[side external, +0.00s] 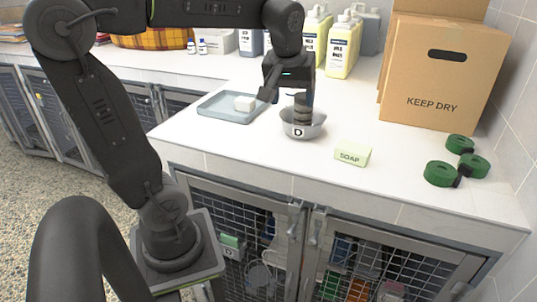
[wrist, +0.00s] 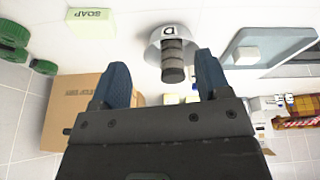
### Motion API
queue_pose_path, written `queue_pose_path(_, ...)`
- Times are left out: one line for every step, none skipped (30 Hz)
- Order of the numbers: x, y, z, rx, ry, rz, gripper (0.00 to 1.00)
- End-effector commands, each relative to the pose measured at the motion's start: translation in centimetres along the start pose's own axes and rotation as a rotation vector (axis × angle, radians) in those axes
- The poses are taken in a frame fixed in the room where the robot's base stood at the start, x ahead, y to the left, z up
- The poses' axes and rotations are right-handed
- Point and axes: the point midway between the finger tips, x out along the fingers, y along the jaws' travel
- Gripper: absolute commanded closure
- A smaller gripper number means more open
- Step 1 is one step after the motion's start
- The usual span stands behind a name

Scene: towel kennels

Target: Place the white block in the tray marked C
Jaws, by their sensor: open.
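The white block (side external: 245,103) sits inside a shallow blue-grey tray (side external: 213,113) on the white counter. The block (wrist: 246,55) and the tray (wrist: 285,38) also show at the right of the wrist view. I can read no letter C on the tray in either view. My gripper (side external: 288,97) is open, above the counter to the right of the tray and near a metal bowl marked D (side external: 299,130). The wrist view shows its two blue fingers (wrist: 161,68) spread apart, with nothing held between them. The block is clear of the fingers.
A dark banded cylinder (wrist: 172,62) rises from the bowl, close to my fingers. A pale green soap bar (side external: 352,154) lies right of the bowl. The front counter is mostly clear.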

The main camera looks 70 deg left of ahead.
Motion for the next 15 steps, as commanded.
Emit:
queue_pose_path(-0.6,0.4,3.3,0.144,0.014,0.058,0.30)
queue_pose_path(-0.8,0.5,5.0,0.224,0.024,0.091,0.30)
queue_pose_path(-0.8,0.6,7.1,0.327,0.037,0.129,0.30)
queue_pose_path(-0.8,0.5,8.6,0.400,0.045,0.156,0.30)
queue_pose_path(-0.8,0.5,9.9,0.466,0.056,0.181,0.30)
queue_pose_path(-0.6,0.3,11.5,0.547,0.070,0.212,0.30)
queue_pose_path(-0.5,0.2,12.6,0.602,0.081,0.232,0.30)
queue_pose_path(-0.4,0.1,13.5,0.649,0.090,0.250,0.30)
queue_pose_path(-0.2,-0.1,14.6,0.705,0.101,0.270,0.30)
queue_pose_path(-0.1,-0.2,15.2,0.738,0.110,0.283,0.30)
queue_pose_path(0.1,-0.3,15.7,0.767,0.115,0.292,0.30)
queue_pose_path(0.2,-0.4,16.3,0.796,0.122,0.303,0.30)
queue_pose_path(0.2,-0.5,16.5,0.812,0.126,0.309,0.30)
queue_pose_path(0.3,-0.5,16.7,0.823,0.129,0.313,0.30)
queue_pose_path(0.3,-0.6,16.9,0.833,0.130,0.316,0.30)
